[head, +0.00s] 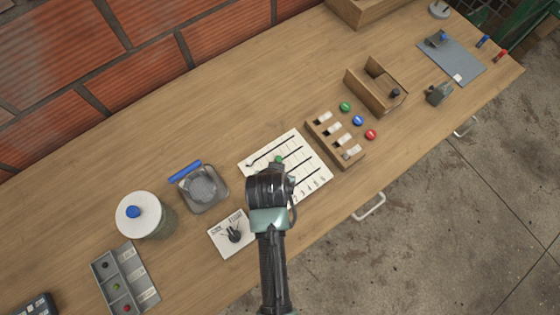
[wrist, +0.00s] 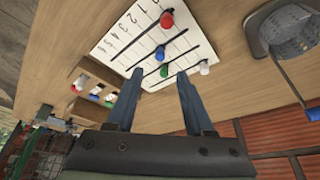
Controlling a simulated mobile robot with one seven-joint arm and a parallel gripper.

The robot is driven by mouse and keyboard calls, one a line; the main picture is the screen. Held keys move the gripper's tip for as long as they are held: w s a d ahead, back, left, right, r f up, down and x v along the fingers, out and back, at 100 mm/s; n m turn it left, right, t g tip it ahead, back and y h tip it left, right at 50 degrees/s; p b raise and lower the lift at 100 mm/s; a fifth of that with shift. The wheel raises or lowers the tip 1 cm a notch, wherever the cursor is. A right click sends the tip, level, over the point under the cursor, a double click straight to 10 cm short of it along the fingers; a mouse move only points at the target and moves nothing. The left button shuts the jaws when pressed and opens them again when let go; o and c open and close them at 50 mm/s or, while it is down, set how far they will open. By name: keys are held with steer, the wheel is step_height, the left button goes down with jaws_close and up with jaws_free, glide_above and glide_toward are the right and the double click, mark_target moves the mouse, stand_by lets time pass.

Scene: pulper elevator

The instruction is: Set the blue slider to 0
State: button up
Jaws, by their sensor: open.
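The slider board (head: 259,149) is a white panel with dark tracks on the table. In the wrist view, the blue slider knob (wrist: 159,54) is partway along its track. A red knob (wrist: 167,20) is above it in the picture, a green knob (wrist: 164,71) just below it and a white knob (wrist: 204,68) to the lower right. My gripper (wrist: 160,74) is open, its two fingers apart over the board. The green knob shows between the fingertips, the blue one just beyond. Contact cannot be told. In the head view my arm hides the blue and red knobs.
A switch box (head: 335,140) and red, blue and green buttons (head: 358,120) stand right of the board. Bare table lies behind the board.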

steer(key=x, duration=0.8)
steer(key=shift+w, duration=0.1)
jaws_close()
stand_by(1.3)
